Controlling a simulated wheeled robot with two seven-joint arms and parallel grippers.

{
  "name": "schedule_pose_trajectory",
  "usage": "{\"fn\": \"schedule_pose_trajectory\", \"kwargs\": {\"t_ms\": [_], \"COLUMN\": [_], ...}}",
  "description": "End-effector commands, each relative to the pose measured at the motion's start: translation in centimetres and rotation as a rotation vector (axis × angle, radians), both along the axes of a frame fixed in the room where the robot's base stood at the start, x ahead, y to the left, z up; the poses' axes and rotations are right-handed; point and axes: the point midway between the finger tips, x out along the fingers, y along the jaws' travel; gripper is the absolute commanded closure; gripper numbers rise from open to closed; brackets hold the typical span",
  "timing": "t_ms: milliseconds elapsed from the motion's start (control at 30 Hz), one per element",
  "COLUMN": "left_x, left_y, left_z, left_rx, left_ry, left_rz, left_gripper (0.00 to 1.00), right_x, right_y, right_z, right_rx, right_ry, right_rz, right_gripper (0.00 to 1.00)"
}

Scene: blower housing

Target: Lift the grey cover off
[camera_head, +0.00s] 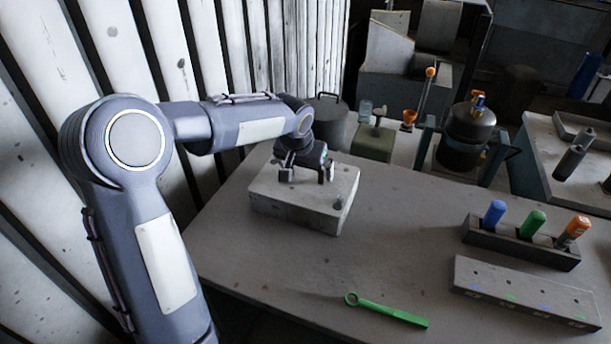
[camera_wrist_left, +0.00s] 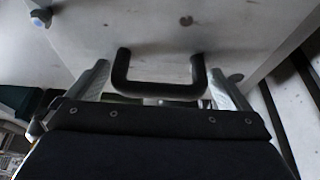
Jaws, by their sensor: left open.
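The grey cover (camera_head: 305,212) is a pale, speckled box-like block on the far left part of the table. Its flat top fills much of the left wrist view (camera_wrist_left: 215,30). A black U-shaped handle (camera_wrist_left: 158,90) shows on it in that view. My left gripper (camera_head: 305,174) is over the cover's top, pointing down. In the left wrist view its open fingers (camera_wrist_left: 160,88) stand to either side of the handle, with gaps between. How far down the handle they reach is hard to tell. My right gripper is out of view.
A green wrench (camera_head: 388,311) lies at the table's front. A dark rack (camera_head: 520,247) holds blue, green and orange-handled tools, beside a grey block (camera_head: 520,290). The middle of the table (camera_head: 395,235) is clear.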

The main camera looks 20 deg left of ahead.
Motion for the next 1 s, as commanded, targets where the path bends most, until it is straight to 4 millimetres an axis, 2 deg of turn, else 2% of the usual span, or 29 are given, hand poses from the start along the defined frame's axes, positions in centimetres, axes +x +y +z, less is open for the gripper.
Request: {"fn": "schedule_pose_trajectory", "kwargs": {"t_ms": [167,200,500,800,1000], "left_x": [0.0,0.0,0.0,0.0,0.1], "left_y": [0.0,0.0,0.0,0.0,0.1], "left_z": [0.0,0.0,0.0,0.3,2.2], "left_rx": [0.000,0.000,0.000,0.000,0.001], "left_ry": [-0.001,-0.001,-0.001,-0.003,-0.008], "left_rz": [0.000,0.000,0.000,0.000,0.001], "left_gripper": [0.00,0.03,0.42,0.42,0.42], "right_x": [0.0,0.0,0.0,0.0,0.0], "right_y": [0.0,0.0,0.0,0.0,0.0], "right_z": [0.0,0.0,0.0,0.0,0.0], "right_rx": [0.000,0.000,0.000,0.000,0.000], "right_ry": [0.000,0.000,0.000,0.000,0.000], "right_rz": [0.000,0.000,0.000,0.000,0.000], "right_gripper": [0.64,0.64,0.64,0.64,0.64]}}
